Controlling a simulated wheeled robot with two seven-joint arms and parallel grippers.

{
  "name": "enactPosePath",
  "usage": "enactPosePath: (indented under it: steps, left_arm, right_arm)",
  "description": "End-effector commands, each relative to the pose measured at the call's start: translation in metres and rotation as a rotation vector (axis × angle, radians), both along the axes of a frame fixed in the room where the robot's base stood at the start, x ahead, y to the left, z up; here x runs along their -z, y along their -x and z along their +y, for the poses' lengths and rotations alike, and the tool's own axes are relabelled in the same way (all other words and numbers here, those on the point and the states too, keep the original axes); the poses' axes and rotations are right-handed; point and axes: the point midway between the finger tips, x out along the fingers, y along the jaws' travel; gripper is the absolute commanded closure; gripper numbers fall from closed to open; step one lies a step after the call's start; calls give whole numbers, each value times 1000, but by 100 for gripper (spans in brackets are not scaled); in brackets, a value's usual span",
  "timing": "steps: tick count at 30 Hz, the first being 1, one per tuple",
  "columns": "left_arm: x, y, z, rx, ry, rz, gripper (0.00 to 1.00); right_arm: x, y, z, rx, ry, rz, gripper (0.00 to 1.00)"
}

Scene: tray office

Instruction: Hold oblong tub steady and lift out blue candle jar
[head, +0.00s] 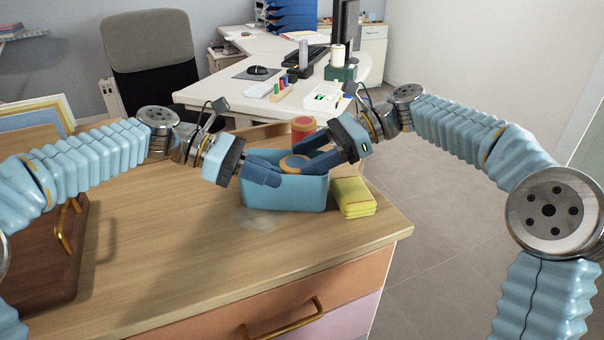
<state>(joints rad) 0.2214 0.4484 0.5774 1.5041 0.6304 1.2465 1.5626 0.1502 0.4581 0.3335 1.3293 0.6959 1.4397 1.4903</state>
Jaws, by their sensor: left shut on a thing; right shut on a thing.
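The oblong tub (290,195) is light blue and stands upright near the right end of the wooden cabinet top. My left gripper (264,173) is shut on the tub's left end wall at the rim. My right gripper (296,161) reaches into the tub from the upper right. Its two dark blue fingers are shut on a round thing with a tan top, which I take to be the candle jar (292,163). The jar's sides are hidden by the tub wall and the fingers, so its blue colour and whether it touches the tub floor cannot be seen.
A yellow sponge-like block (353,196) lies right of the tub, close to the cabinet edge. A red round container (302,127) stands behind the tub. A faint clear disc (258,220) lies in front. The middle is clear.

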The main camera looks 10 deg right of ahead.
Motion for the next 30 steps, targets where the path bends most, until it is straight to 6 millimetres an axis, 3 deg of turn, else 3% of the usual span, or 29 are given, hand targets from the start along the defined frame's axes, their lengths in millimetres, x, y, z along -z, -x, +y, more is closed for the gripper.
enactPosePath:
  steps: [1,5,12,18,29,30]
  left_arm:
    - [0,0,-1,0,2,-1,100]
    - [1,0,-1,0,2,0,100]
    - [1,0,0,-1,0,1,100]
    - [1,0,0,-2,-1,1,100]
    - [1,0,0,-2,-2,1,100]
    - [1,0,0,-1,-2,0,87]
  right_arm:
    - [7,1,1,-7,8,14,100]
    - [-3,1,1,-6,8,12,100]
    - [-57,0,1,-5,1,2,100]
    - [-91,1,2,-6,-2,3,100]
    - [-99,1,0,-2,1,4,100]
    - [-99,1,0,-2,1,4,100]
